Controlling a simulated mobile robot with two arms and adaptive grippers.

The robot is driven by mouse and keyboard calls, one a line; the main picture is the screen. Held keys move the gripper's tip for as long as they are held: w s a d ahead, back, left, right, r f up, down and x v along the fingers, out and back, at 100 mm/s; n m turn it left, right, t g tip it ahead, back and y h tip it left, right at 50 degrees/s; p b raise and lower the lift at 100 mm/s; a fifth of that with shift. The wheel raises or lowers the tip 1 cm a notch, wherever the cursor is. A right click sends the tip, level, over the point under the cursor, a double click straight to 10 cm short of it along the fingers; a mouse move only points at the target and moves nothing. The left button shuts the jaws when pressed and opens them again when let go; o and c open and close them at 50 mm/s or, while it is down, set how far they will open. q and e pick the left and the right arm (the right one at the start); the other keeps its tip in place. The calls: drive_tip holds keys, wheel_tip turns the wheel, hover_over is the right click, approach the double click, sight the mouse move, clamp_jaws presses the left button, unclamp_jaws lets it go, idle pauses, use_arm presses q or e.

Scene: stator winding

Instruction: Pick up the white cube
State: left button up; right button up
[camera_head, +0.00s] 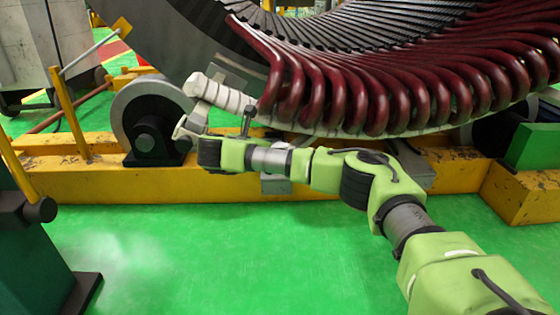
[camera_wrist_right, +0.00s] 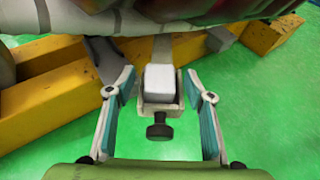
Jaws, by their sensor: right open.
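The white cube (camera_wrist_right: 159,77) shows in the right wrist view. It sits in a small pale holder (camera_wrist_right: 160,103) with a black knob below it. My right gripper (camera_wrist_right: 159,86) is open, with one teal-padded finger on each side of the cube and a gap to both. Nothing is held. In the head view my right arm reaches in from the lower right, and its gripper (camera_head: 190,124) is beside the dark roller, below the white-wrapped tube. I cannot make out the cube in the head view. My left gripper is not in view.
A large stator with dark red coils (camera_head: 370,95) hangs above my right arm. A yellow beam (camera_head: 110,187) runs behind the arm. A grey roller (camera_head: 148,110) stands at the left. A dark green stand (camera_head: 35,235) is at the lower left. The green floor (camera_head: 220,260) in front is clear.

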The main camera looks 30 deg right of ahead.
drive_tip(key=shift+w+d, duration=0.1)
drive_tip(key=shift+d, duration=0.1)
drive_tip(key=c, duration=1.2)
drive_tip(key=shift+c, duration=0.2)
drive_tip(key=shift+r, duration=0.1)
